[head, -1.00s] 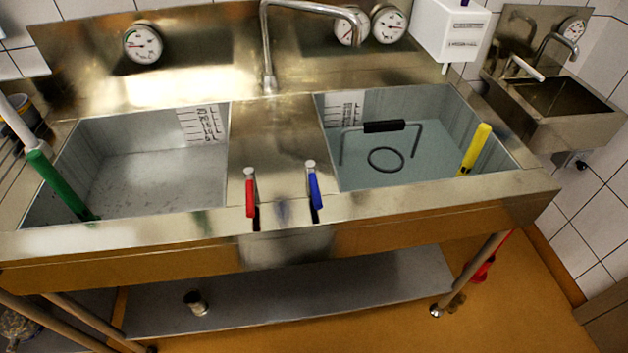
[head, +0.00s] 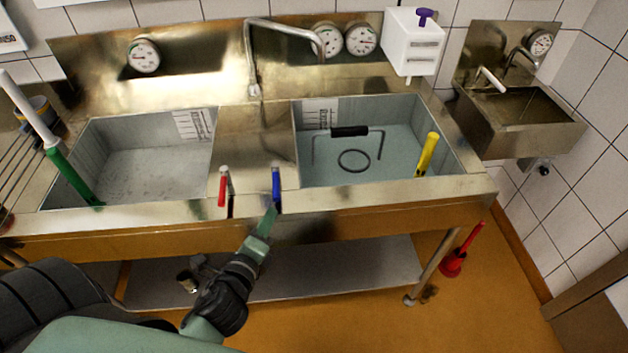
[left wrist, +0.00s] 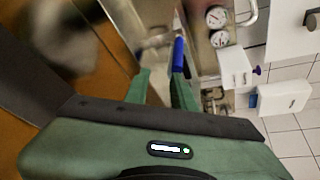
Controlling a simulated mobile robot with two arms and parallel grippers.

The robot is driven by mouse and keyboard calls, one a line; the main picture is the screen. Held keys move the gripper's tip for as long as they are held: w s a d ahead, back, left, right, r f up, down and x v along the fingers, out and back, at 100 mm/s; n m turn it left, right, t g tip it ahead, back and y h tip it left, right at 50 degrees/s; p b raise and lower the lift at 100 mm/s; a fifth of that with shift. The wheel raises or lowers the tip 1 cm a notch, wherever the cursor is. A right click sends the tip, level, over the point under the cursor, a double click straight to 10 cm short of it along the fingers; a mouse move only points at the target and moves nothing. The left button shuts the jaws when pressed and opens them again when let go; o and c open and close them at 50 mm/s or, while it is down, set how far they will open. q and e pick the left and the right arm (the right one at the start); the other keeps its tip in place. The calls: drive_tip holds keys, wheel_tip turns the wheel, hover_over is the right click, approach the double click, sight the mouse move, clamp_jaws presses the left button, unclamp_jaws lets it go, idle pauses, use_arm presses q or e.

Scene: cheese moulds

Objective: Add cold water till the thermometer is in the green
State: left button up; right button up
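The blue-handled lever (head: 276,183) stands on the sink front beside the red-handled lever (head: 223,188). My left gripper (head: 270,214) is just below the blue handle, its fingers apart. In the left wrist view the blue handle (left wrist: 178,53) shows beyond the fingertips (left wrist: 162,75), nearer the right finger; I cannot tell if they touch. The right basin (head: 385,105) holds bluish water (head: 400,150), and a yellow stick (head: 427,153) leans in it. Round dials (head: 328,40) (head: 362,38) (head: 143,54) hang on the back panel; their readings are too small to tell. My right gripper is out of view.
The tap (head: 285,28) arches over the sink, its spout toward the right basin; no stream shows. A black-handled stirrer (head: 350,131) sits in the right basin. A green-and-white stick (head: 68,173) leans in the left basin (head: 150,170). A small sink (head: 520,140) hangs at right.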

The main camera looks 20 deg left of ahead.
sight(278, 184)
use_arm(q)
drive_tip(key=w+r, duration=0.1)
drive_tip(key=w+r+p, duration=0.1)
drive_tip(key=w, duration=0.1)
drive_tip(key=shift+a+r+m+t, duration=0.25)
drive_tip(key=shift+a+m+t, duration=0.05)
drive_tip(key=shift+a+m, duration=0.1)
drive_tip(key=p+x, duration=0.1)
drive_tip(key=x, duration=0.6)
drive_tip(key=shift+w+f, duration=0.2)
drive_tip(key=shift+w, duration=0.1)
drive_tip(key=shift+x, duration=0.8)
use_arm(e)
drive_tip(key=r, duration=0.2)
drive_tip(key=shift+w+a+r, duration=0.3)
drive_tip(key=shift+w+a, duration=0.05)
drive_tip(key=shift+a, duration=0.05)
use_arm(q)
drive_tip(key=shift+c, duration=0.4)
clamp_jaws()
drive_tip(key=shift+f, duration=0.1)
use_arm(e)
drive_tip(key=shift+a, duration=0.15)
